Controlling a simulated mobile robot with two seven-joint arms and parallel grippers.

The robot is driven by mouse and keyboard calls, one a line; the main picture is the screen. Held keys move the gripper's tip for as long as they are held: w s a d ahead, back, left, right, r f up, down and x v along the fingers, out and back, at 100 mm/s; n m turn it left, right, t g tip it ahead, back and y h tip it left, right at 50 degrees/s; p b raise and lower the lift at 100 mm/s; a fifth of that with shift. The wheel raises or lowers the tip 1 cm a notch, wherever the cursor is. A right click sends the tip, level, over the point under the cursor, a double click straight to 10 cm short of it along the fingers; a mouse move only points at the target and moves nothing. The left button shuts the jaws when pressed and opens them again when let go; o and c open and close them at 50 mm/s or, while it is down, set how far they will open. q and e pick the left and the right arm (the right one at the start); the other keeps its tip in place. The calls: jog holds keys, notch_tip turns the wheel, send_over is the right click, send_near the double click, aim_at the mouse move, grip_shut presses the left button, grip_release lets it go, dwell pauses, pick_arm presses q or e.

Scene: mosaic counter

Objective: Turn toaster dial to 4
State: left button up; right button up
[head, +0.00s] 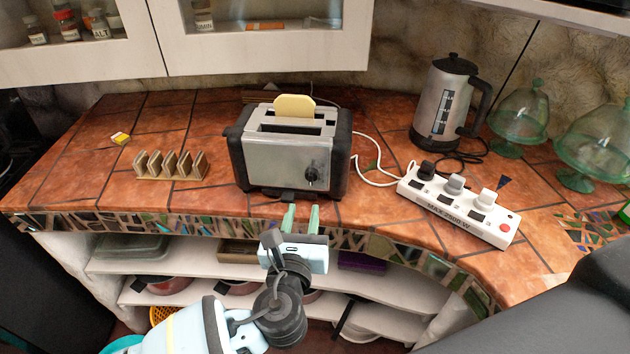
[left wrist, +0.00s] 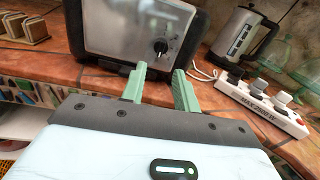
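The toaster (head: 285,160) stands on the tiled counter, silver with black ends, with a slice of bread (head: 294,107) sticking out of its far slot. Its black dial (head: 312,175) is on the right part of the front face; the dial also shows in the left wrist view (left wrist: 160,47). The number the dial points to is too small to read. My left gripper (head: 301,210), with two green fingers, is just in front of the counter edge, below and short of the dial. Its fingers are apart with nothing between them. My right gripper is not in view.
A white power strip (head: 458,209) with several plugs lies right of the toaster, and a kettle (head: 441,105) stands behind it. A toast rack (head: 170,165) stands to the left. Green glass domes (head: 520,112) are at the right. Cabinets (head: 265,50) hang above.

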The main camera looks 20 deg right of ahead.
aim_at(310, 178)
pick_arm(q)
jog(key=shift+m, duration=0.4)
jog(key=shift+r+b+x, duration=0.15)
jog(key=shift+b+x, duration=0.1)
jog(key=shift+x, duration=1.85)
jog(key=shift+r+b+x, duration=0.2)
jog(key=shift+b+x, duration=0.05)
jog(key=shift+x, duration=1.85)
jog(key=shift+d, duration=0.1)
jog(key=shift+c, duration=0.4)
grip_shut()
